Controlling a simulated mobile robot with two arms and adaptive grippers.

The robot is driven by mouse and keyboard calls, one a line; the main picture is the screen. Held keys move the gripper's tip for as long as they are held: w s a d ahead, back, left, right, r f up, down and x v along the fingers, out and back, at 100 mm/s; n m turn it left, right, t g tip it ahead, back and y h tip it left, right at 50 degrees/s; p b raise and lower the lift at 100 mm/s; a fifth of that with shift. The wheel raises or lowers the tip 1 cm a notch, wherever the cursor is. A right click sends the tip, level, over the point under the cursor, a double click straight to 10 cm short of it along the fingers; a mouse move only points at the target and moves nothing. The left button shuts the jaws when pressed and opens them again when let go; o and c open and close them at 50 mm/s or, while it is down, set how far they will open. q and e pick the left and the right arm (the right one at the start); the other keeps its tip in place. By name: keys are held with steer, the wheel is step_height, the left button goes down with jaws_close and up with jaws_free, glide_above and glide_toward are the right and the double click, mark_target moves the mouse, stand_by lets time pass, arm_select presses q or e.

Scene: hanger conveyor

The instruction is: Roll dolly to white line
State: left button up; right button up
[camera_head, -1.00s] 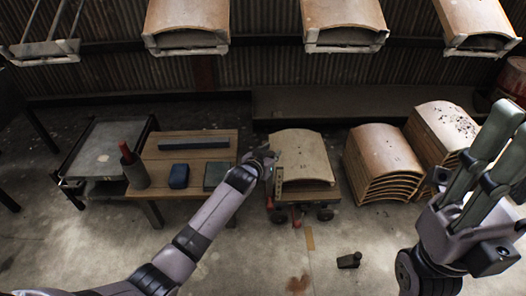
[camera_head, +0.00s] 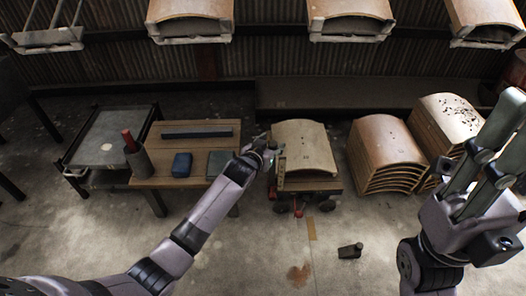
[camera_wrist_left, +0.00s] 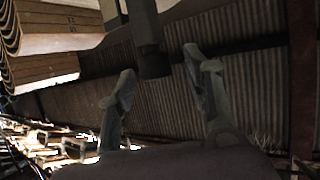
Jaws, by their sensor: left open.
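The dolly (camera_head: 337,187) is a low cart with dark wheels, carrying a curved tan wooden panel (camera_head: 303,145). A short upright wooden post (camera_head: 281,172) stands at its left side. My left gripper (camera_head: 266,148) is open beside the dolly's left edge, near the top of the post. In the left wrist view its two fingers (camera_wrist_left: 160,85) are spread, with a dark upright bar (camera_wrist_left: 149,45) showing between them. I cannot tell whether they touch anything. My right gripper (camera_head: 490,150) is raised in the right foreground, away from the dolly. I cannot make out a white line on the floor.
A wooden table (camera_head: 218,142) stands left of the dolly, and stacks of curved panels (camera_head: 386,150) stand close on its right. Panels hang overhead (camera_head: 190,12).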

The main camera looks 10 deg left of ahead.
arm_select(q)
steer(key=v, duration=1)
steer(key=shift+s, duration=0.3)
